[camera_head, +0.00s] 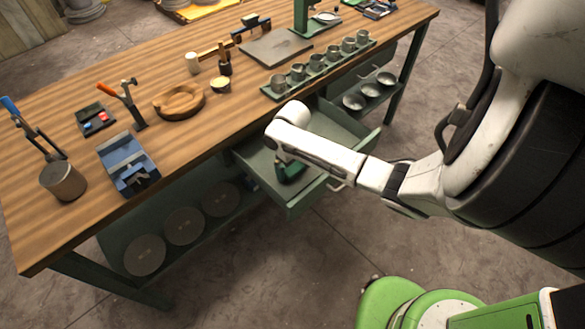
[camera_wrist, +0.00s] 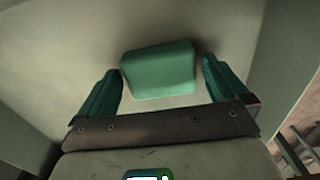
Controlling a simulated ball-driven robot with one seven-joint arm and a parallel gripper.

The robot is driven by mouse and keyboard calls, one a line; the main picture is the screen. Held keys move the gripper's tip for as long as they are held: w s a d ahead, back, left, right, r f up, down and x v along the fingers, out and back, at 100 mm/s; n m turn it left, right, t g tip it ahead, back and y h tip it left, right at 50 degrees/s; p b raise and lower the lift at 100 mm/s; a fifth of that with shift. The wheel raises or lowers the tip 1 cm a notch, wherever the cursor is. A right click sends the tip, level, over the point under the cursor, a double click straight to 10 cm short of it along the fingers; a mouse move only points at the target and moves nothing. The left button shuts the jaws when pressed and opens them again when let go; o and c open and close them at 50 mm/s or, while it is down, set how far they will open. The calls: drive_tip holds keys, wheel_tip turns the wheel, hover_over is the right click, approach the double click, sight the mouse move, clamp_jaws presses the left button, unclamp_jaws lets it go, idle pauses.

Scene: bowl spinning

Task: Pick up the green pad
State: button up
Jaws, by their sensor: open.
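The green pad (camera_wrist: 158,71) shows in the wrist view as a rounded block lying on the pale floor of the open drawer (camera_head: 257,164). My gripper (camera_wrist: 161,68) is open, with one dark green finger on the left of the pad and one on the right. Small gaps show between the fingers and the pad. In the head view my gripper (camera_head: 290,169) reaches down into the drawer under my white arm. The pad cannot be told apart from the gripper there.
The drawer walls stand close around my gripper. The wooden workbench (camera_head: 75,75) above holds a wooden bowl (camera_head: 180,101), a blue vise (camera_head: 128,163), a tray of several cups (camera_head: 315,66) and tools. Round discs (camera_head: 184,226) lie on a lower shelf at the left.

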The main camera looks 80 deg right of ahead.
sight(293, 166)
drive_tip(key=shift+f, duration=0.1)
drive_tip(key=shift+c, duration=0.2)
drive_tip(key=c, duration=0.9)
drive_tip(key=shift+o, duration=0.2)
drive_tip(key=shift+r, duration=0.55)
wheel_tip(293, 166, up, 2)
drive_tip(key=shift+r, duration=0.25)
drive_tip(key=s+r, duration=0.4)
drive_tip(key=shift+s+a+r, duration=0.15)
drive_tip(key=shift+a+r, duration=0.15)
drive_tip(key=shift+r, duration=0.05)
drive_tip(key=shift+c, duration=0.2)
drive_tip(key=s+r, duration=0.1)
drive_tip(key=s, duration=0.2)
drive_tip(key=s+a+r, duration=0.1)
drive_tip(key=s+r, duration=0.1)
drive_tip(key=s, duration=0.1)
drive_tip(key=s+a+r+b, duration=0.1)
drive_tip(key=s, duration=0.2)
drive_tip(key=shift+s+r, duration=0.25)
drive_tip(key=shift+r, duration=0.15)
drive_tip(key=shift+c, duration=0.5)
